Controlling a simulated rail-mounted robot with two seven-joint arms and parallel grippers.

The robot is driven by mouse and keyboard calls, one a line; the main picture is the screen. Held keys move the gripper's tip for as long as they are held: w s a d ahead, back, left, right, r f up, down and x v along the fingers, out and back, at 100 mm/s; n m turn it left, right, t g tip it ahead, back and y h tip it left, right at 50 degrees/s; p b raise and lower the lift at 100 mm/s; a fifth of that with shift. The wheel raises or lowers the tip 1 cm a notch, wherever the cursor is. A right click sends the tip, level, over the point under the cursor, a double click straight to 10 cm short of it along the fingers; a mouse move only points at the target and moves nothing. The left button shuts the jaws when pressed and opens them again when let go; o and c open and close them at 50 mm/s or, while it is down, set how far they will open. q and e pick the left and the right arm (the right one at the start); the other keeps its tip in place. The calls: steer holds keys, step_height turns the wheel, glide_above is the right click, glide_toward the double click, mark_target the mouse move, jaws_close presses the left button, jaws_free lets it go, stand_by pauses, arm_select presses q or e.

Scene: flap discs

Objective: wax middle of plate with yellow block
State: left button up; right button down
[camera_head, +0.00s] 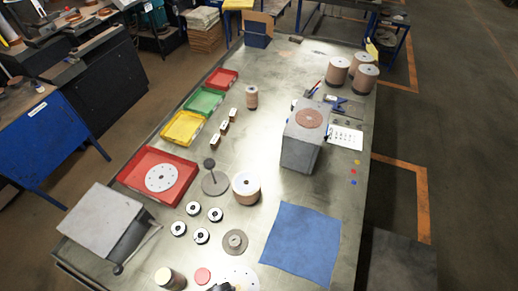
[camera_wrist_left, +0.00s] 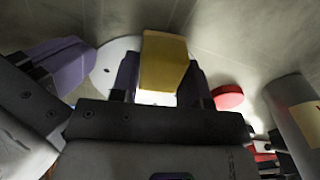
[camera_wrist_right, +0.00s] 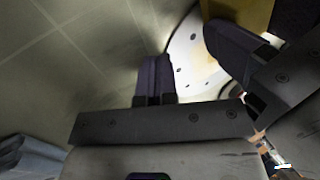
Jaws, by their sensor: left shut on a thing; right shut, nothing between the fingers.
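My left gripper (camera_wrist_left: 163,85) is shut on the yellow block (camera_wrist_left: 163,62), which sticks out beyond its purple fingertips. The white round plate with small holes lies behind the block in the left wrist view (camera_wrist_left: 106,72). It also shows in the right wrist view (camera_wrist_right: 188,68) and at the bottom edge of the head view (camera_head: 243,275). The block is over the plate; I cannot tell whether they touch. My right gripper (camera_wrist_right: 154,62) is shut and empty beside the plate. The block's edge shows at the top of the right wrist view (camera_wrist_right: 250,12).
A red disc (camera_head: 203,275) and a can with a yellowish top (camera_head: 165,278) stand left of the plate. A grey flanged disc (camera_head: 235,242) lies behind it, several small rings further left. A blue cloth (camera_head: 302,243) lies to the right. The two grippers are close together.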

mark_target(237, 286)
arm_select(q)
steer(key=shift+s+a, duration=0.2)
steer(key=shift+s, duration=0.25)
steer(key=shift+w+d+f, duration=0.1)
steer(key=shift+w+d, duration=0.1)
steer(key=shift+w, duration=0.4)
steer(key=shift+w+d+f, duration=0.1)
steer(key=shift+w+d, duration=0.1)
steer(key=shift+w, duration=0.45)
steer(key=shift+w+d, duration=0.2)
steer(key=shift+w, duration=0.4)
